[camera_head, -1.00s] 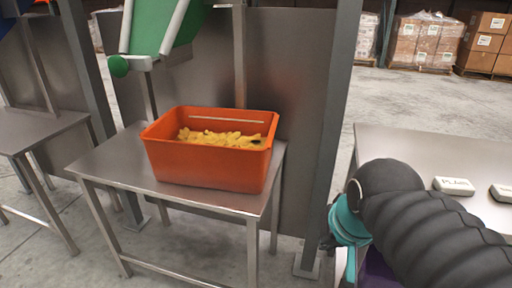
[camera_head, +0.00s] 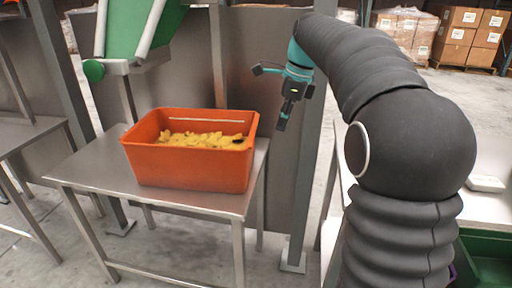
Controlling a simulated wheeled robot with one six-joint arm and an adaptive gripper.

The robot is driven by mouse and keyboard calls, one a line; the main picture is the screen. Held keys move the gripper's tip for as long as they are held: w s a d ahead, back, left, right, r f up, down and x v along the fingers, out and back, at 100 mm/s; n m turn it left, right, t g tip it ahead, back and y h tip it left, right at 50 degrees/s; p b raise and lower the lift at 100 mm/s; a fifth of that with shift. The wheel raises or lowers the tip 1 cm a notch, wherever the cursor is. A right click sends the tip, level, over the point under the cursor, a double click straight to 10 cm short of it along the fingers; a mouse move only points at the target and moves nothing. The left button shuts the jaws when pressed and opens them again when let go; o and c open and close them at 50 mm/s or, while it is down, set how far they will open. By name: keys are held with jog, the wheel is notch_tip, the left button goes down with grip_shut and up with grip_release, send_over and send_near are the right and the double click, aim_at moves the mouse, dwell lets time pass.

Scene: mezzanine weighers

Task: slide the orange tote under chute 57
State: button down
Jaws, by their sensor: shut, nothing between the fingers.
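The orange tote (camera_head: 190,167) sits upright on a steel table (camera_head: 95,172), filled partway with yellow pieces. A green chute (camera_head: 142,28) with pale side rails and a round green knob hangs above and behind the tote, to its left. No number shows on the chute. The tote stands to the right of the chute's lower end. My gripper (camera_head: 283,121) is shut and empty, pointing down in the air to the right of the tote, apart from it.
A steel panel and a post (camera_head: 307,165) stand behind and right of the table. Another steel table (camera_head: 22,137) is at the left. A pale table at the right holds a small white block (camera_head: 486,184), with a green bin (camera_head: 485,255) below. Wrapped pallets stand far back.

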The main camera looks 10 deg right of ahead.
jog(key=shift+m, duration=0.3)
jog(key=shift+w+a+f+b, duration=0.25)
jog(key=shift+w+a+f, duration=0.25)
jog(key=shift+a+f, duration=0.8)
jog(key=shift+w+a+f+b, duration=0.2)
jog(key=shift+w+a+f, duration=0.4)
jog(key=shift+f, duration=1.35)
jog(key=shift+w+a+f+b, duration=0.3)
jog(key=shift+a+f, duration=0.8)
jog(key=shift+f, duration=0.5)
